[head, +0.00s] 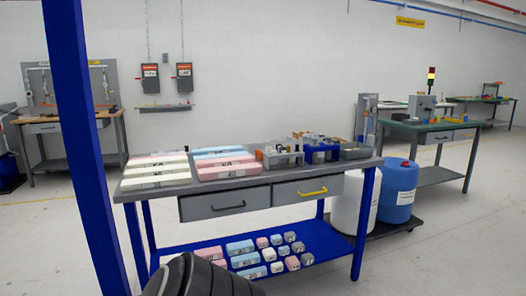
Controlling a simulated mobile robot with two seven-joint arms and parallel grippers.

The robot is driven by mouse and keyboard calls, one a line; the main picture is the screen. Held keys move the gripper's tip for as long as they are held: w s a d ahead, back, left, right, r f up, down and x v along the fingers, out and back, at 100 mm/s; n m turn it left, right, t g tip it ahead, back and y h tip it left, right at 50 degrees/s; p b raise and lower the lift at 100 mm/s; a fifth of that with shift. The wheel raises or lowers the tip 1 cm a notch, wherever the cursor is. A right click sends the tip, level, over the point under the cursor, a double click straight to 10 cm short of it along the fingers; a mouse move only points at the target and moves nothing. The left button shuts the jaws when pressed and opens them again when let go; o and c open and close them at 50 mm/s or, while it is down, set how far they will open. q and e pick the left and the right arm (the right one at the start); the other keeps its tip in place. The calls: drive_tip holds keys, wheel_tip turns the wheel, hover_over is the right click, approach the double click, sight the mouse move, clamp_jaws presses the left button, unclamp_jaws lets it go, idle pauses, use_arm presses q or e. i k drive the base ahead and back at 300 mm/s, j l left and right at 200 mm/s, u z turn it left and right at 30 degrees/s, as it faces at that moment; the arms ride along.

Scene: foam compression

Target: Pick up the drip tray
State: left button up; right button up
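I cannot make out a thing that is clearly the drip tray. A dark, low platform (405,228) lies under a white drum (349,207) and a blue drum (398,190), right of the near workbench; I cannot tell if it is a tray. A grey shallow container (355,152) sits at the right end of the bench top, and I cannot tell what it is either. Neither of my grippers is in view.
The grey workbench (290,176) holds white, pink and blue foam blocks (225,165); its blue lower shelf (318,238) holds smaller ones. A blue post (75,130) rises at left. A green-topped bench (430,125) stands right. Floor (450,240) at lower right is clear.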

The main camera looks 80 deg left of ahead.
sight(186, 150)
drive_tip(key=u, duration=2.6)
drive_tip(key=i+j+u, duration=0.25)
drive_tip(key=i+j, duration=0.85)
drive_tip(key=j, duration=0.15)
drive_tip(key=u, duration=1.15)
drive_tip(key=i+u, duration=0.1)
drive_tip(key=u, duration=0.25)
drive_tip(key=i+j+u, duration=0.1)
drive_tip(key=u, duration=0.3)
drive_tip(key=i+u, duration=0.1)
drive_tip(key=u, duration=0.25)
drive_tip(key=i, duration=1.2)
